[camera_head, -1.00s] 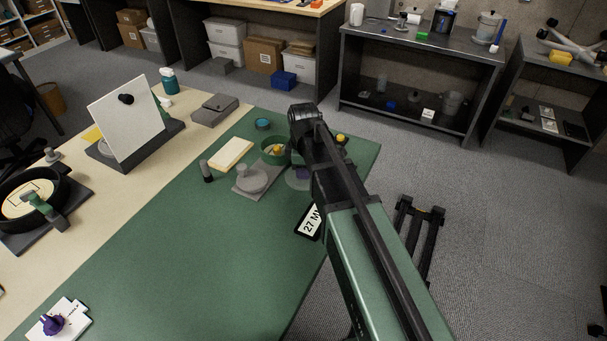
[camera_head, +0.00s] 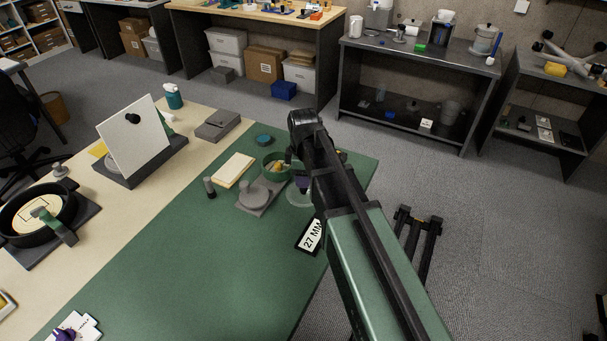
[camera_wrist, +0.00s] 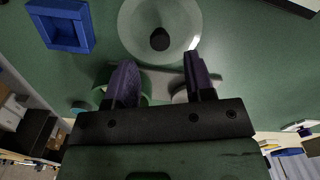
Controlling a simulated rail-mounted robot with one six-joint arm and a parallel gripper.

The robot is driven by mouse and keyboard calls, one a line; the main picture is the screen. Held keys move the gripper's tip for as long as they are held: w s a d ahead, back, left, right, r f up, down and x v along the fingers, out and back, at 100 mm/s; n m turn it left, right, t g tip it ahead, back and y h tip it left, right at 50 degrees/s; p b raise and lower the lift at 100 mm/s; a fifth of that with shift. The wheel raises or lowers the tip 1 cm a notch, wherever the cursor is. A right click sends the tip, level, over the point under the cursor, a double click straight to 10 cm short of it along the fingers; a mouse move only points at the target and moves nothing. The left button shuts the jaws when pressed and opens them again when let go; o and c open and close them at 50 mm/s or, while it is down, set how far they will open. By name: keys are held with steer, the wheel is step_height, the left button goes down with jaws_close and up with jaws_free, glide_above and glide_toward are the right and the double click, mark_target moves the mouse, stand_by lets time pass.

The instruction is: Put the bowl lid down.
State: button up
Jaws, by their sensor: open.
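The bowl lid appears as a pale, see-through disc with a dark knob (camera_wrist: 160,39) in the wrist view. It seems to lie flat on the green table top, but the exact contact beneath it is unclear. In the head view the lid (camera_head: 299,199) is partly hidden by my gripper. My gripper (camera_wrist: 160,60) is open, with its purple fingers spread and nothing between them. The knob is beyond the fingertips and apart from them. In the head view my purple fingertips (camera_head: 302,184) show just above the lid.
A grey plate with a grey disc (camera_head: 253,195) and a green round container (camera_head: 272,164) stand left of the lid. A black "27 MM" sign (camera_head: 311,235) lies near the table edge. A blue square tray (camera_wrist: 60,25) shows in the wrist view. The green table front is clear.

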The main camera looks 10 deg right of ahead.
step_height(320, 180, up, 8)
steer(key=p, duration=0.6)
steer(key=s+m, duration=1.4)
steer(key=s, duration=0.1)
steer(key=shift+s+f+b, duration=0.2)
steer(key=shift+f+b, duration=0.1)
steer(key=shift+f, duration=0.05)
